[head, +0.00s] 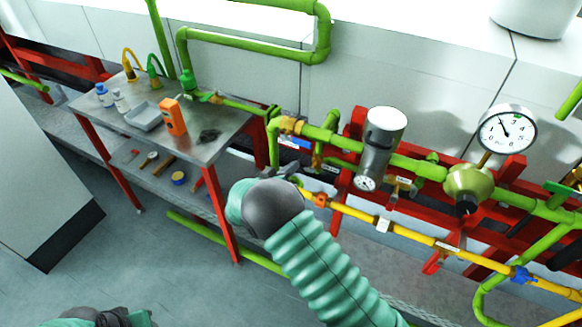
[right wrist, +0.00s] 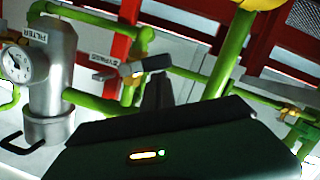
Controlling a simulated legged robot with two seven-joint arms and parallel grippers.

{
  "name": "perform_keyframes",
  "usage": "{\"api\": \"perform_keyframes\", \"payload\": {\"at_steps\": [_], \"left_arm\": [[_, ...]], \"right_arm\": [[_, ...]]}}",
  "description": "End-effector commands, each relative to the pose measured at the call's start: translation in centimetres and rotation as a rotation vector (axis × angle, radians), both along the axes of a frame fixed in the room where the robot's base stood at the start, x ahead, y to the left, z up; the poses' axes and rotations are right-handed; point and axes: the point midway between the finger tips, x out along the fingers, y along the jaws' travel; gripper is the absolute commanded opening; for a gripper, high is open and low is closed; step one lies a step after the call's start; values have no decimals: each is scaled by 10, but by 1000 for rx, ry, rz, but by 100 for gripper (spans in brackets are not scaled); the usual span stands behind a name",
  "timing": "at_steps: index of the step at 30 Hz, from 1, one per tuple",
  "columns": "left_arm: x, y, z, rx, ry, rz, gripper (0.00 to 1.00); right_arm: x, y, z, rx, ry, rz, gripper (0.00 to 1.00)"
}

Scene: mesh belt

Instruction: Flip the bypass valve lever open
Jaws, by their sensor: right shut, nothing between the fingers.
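The bypass valve shows in the right wrist view, with a BYPASS label (right wrist: 113,59) on the pipework beside it. Its lever (right wrist: 152,64) has a dark grip and lies nearly level, tilted slightly. My right gripper (right wrist: 158,88) is shut and empty, its fingertips just below the lever's grip; I cannot tell whether they touch it. In the head view my right gripper (head: 287,172) is at the pipes left of the filter, and the wrist hides part of that area. A dark part of my left arm shows at the bottom left; its fingers are not clear.
The filter canister (head: 380,150) stands right of my right gripper, with a pressure gauge (head: 506,129) farther right. Green pipes, a yellow pipe (head: 425,239) and a red frame (head: 345,190) surround the valve. A metal bench (head: 205,152) with bottles and tools stands left.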

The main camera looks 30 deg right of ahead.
Motion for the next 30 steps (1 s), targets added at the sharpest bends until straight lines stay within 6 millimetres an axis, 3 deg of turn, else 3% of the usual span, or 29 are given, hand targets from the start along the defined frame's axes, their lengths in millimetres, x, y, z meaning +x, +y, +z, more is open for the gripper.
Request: {"api": "perform_keyframes", "payload": {"at_steps": [17,30], "left_arm": [[0,0,10,0,0,0,36],[0,0,16,0,0,0,36]], "right_arm": [[0,0,-7,-73,99,-1,0],[-4,-3,-29,-287,377,-1,0]]}}
